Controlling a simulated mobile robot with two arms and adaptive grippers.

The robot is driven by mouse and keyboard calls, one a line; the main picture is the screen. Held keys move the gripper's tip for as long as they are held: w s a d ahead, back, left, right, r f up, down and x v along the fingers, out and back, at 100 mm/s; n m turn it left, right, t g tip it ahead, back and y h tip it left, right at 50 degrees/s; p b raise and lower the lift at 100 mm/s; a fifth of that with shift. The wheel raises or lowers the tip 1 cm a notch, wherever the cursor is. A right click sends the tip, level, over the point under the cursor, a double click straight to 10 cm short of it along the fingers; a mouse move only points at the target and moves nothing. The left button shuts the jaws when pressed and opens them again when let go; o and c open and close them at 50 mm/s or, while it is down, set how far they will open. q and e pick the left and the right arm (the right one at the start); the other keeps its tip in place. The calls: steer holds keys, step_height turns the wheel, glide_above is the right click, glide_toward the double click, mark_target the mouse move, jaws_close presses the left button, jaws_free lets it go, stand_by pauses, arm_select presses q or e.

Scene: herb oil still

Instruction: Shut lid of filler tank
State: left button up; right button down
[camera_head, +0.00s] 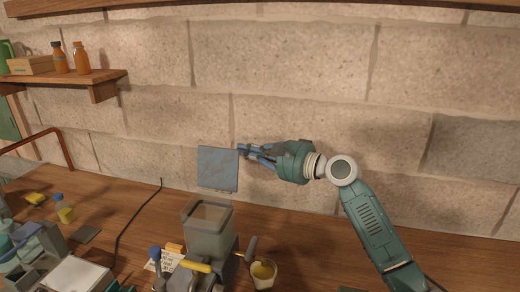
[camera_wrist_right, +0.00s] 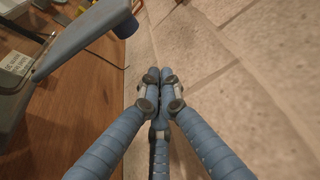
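The filler tank (camera_head: 208,236) is a grey, box-shaped, open-topped vessel at the lower middle of the head view. Its blue-grey lid (camera_head: 217,168) stands upright above the tank's back edge, so the tank is open. My right gripper (camera_head: 243,151) is beside the lid's upper right edge; I cannot tell whether it touches it. In the right wrist view, the fingertips of my right gripper (camera_wrist_right: 155,76) meet with nothing seen between them. A blue-grey flat part, apparently the lid (camera_wrist_right: 82,38), shows at upper left, apart from the fingertips. My left gripper is not in view.
A stone wall (camera_head: 280,60) rises close behind the wooden bench (camera_head: 330,240). A yellow-filled cup (camera_head: 263,274) and a yellow-handled part (camera_head: 196,267) sit by the tank. A shelf (camera_head: 70,77) with bottles is at upper left. The bench's right side is mostly clear.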

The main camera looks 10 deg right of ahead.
mark_target(220, 168)
steer(key=s+a+p, duration=0.1)
steer(key=s+a+r+p, duration=0.1)
steer(key=shift+s+a+p, duration=0.25)
steer(key=shift+s+p, duration=0.05)
steer(key=shift+s, duration=0.15)
stand_by(0.3)
steer(key=shift+s+a+r+n, duration=0.1)
steer(key=shift+r+n, duration=0.1)
steer(key=shift+n, duration=0.1)
